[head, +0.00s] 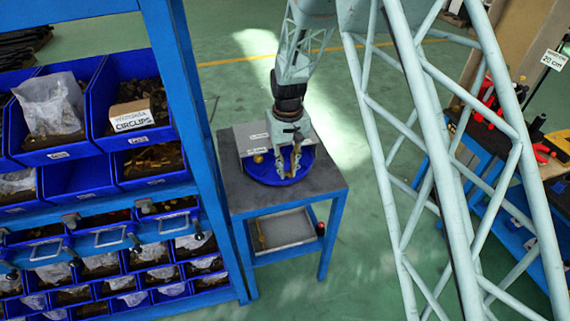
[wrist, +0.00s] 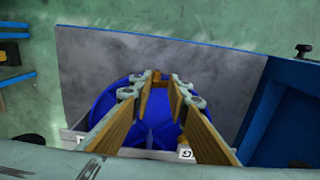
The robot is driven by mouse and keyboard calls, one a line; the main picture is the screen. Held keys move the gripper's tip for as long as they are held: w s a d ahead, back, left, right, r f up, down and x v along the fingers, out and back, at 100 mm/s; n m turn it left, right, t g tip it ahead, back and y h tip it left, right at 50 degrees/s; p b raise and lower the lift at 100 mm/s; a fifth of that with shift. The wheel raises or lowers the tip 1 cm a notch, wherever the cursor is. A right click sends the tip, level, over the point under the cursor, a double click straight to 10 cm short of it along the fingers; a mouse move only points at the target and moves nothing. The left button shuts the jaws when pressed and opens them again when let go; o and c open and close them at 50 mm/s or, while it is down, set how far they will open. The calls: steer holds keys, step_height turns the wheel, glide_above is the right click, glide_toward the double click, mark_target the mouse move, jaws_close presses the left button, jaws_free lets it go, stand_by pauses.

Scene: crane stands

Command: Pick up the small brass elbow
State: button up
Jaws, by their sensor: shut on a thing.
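My gripper (head: 291,174) points down over the blue round dish (head: 262,178) on the small table. In the wrist view my gripper (wrist: 157,80) has its two brown-padded fingers closing in on a small brass-brown piece, the small brass elbow (wrist: 157,75), at the fingertips. Its shape is mostly hidden by the fingers. Another small brass-coloured piece (head: 258,158) shows at the left of the dish in the head view. The blue dish (wrist: 125,105) lies below the fingers in the wrist view. I cannot tell whether the elbow touches the dish.
A grey labelled box (head: 250,136) stands behind the dish on the dark tabletop (head: 315,187). A blue rack of bins (head: 185,110) stands close on the left. A grey tray (head: 287,229) sits on the shelf below. Green floor (head: 360,250) is open to the right.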

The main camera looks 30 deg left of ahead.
steer(key=s+d, duration=0.6)
steer(key=s, duration=0.1)
steer(key=shift+s+d+r+b, duration=0.25)
steer(key=shift+d+r+b, duration=0.05)
steer(key=shift+r+b, duration=0.15)
steer(key=shift+d, duration=0.1)
stand_by(0.3)
